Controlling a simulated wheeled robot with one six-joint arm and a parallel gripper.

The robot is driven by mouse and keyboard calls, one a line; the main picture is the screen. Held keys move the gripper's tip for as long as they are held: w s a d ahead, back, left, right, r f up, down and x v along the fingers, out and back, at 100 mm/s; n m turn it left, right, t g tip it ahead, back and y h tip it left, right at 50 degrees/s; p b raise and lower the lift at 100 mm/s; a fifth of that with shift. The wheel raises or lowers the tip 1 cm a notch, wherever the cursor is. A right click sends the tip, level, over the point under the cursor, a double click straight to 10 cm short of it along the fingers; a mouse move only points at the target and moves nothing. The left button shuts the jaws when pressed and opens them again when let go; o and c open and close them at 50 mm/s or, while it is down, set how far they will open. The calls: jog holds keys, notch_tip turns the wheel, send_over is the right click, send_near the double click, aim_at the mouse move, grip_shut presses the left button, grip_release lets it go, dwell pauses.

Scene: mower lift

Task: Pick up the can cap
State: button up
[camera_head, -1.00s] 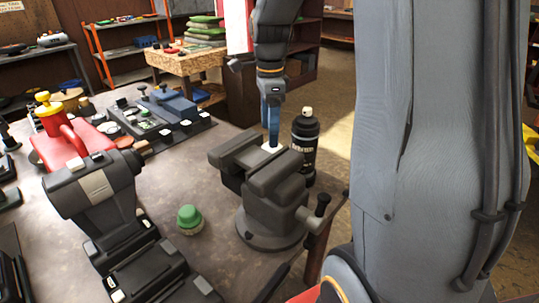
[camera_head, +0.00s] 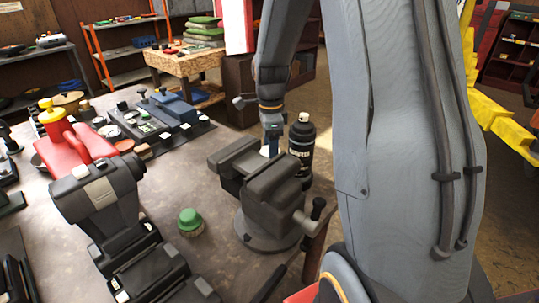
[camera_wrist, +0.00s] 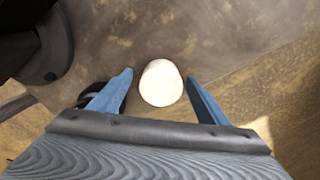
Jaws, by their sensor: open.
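The can cap (camera_wrist: 161,83) is a small white round piece. In the wrist view it sits between the two blue fingers of my gripper (camera_wrist: 159,76), with a gap visible on each side. In the head view a bit of the white cap (camera_head: 264,151) shows behind the vise, at the fingertips of my gripper (camera_head: 271,148). My gripper is open and points down over the cap. The vise hides part of the cap and of its surroundings in the head view.
A dark grey vise (camera_head: 268,208) stands just in front of the cap. A black spray can (camera_head: 301,150) stands close to the right of my gripper. A green-topped brush (camera_head: 190,222) and a red tool (camera_head: 75,147) are further left on the workbench (camera_head: 185,175).

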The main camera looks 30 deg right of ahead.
jog(key=shift+c, duration=0.6)
jog(key=c, duration=1)
jog(key=shift+r, duration=0.15)
